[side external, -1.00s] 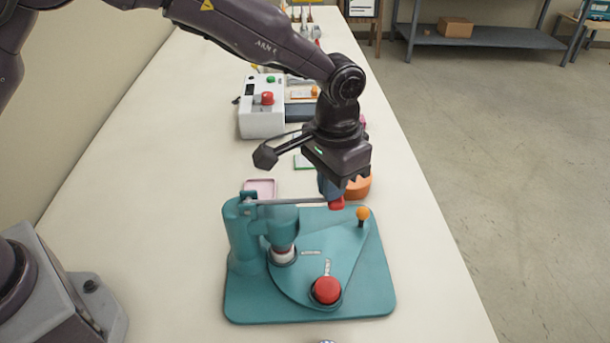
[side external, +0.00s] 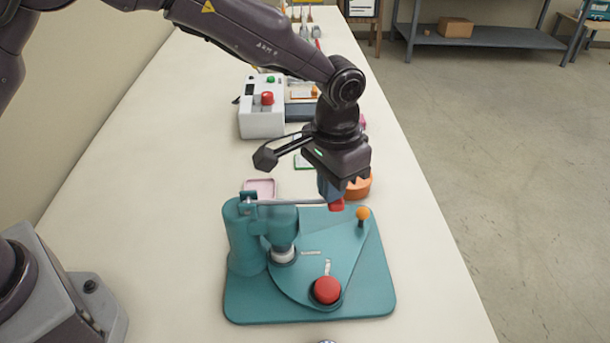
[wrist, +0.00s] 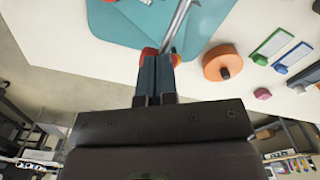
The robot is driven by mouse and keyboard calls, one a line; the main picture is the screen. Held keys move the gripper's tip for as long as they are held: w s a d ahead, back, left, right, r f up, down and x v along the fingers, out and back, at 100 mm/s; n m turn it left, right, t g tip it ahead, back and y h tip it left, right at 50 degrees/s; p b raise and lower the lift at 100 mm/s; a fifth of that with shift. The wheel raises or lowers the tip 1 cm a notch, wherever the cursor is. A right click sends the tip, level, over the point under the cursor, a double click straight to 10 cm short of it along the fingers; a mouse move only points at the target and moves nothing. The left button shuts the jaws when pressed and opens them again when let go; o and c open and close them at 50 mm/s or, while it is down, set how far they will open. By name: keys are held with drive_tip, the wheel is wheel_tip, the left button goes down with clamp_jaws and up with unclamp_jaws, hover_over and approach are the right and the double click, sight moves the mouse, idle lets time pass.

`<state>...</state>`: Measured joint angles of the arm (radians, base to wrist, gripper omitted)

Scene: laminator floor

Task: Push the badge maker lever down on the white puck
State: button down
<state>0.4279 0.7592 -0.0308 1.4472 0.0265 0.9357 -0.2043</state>
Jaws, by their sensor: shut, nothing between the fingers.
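The badge maker (side external: 370,275) is a teal press on a flat base, in front of my arm in the side view; part of its base shows in the wrist view (wrist: 125,22). Its lever (side external: 300,203) is a thin grey rod, near level, running right from the post to a red end (side external: 337,205). The white puck (side external: 284,256) sits under the press head, mostly covered by it. My gripper (side external: 330,196) is shut and empty, pointing down, with its fingertips at the lever's red end. In the wrist view, red shows on both sides of the fingertips (wrist: 157,57); exact contact is hidden.
A red knob (side external: 327,290) and an orange knob (side external: 363,213) stand on the base. Behind are an orange round thing (side external: 360,187), a pink tray (side external: 262,187) and a white box with a red button (side external: 262,118). The table's right side is clear.

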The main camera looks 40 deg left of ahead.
wheel_tip(320, 180, up, 9)
idle(1.1)
drive_tip(key=shift+r, duration=0.1)
drive_tip(key=s+a+r+n+t, duration=0.1)
drive_tip(key=s+a+r, duration=0.4)
drive_tip(key=s+a, duration=0.5)
drive_tip(key=s+a+r+n+t, duration=0.2)
drive_tip(key=s+a+r+t, duration=0.2)
drive_tip(key=s+a, duration=0.7)
drive_tip(key=s, duration=0.3)
drive_tip(key=shift+r+t, duration=0.3)
drive_tip(key=shift+r, duration=0.05)
